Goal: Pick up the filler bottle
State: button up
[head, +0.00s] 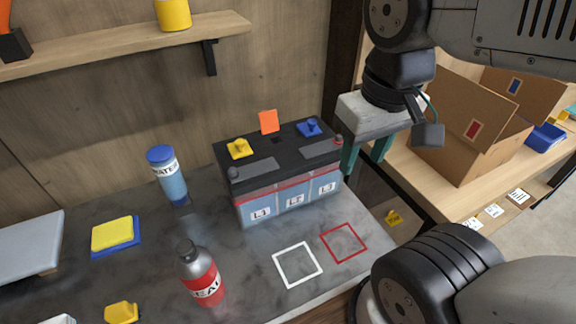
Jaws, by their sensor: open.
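A blue-capped bottle (168,176) with a white label, partly readable as "WATE", stands upright on the dark worktop, left of the battery. A grey and red bottle (201,274) with a label partly readable as "SEAL" stands nearer the front. No label in view reads "filler". The battery (290,192) has a black top, a clear blue lower part, and a yellow cap, a blue cap and an orange tab on top. My gripper (365,160) has teal fingers, is open and empty, and hangs at the battery's right end, apart from both bottles.
White (297,264) and red (343,243) square outlines mark clear worktop before the battery. Yellow and blue pads (113,235) lie at left, a yellow piece (121,312) in front. A shelf (130,45) overhangs the back. An open cardboard box (455,145) stands at right.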

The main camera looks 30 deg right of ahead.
aim_at(162, 160)
jog(key=u, duration=0.05)
jog(key=k, duration=0.5)
jog(key=z, duration=2)
jog(key=k, duration=1.05)
jog(key=u, duration=2)
jog(key=i, duration=1)
jog(key=z, duration=0.05)
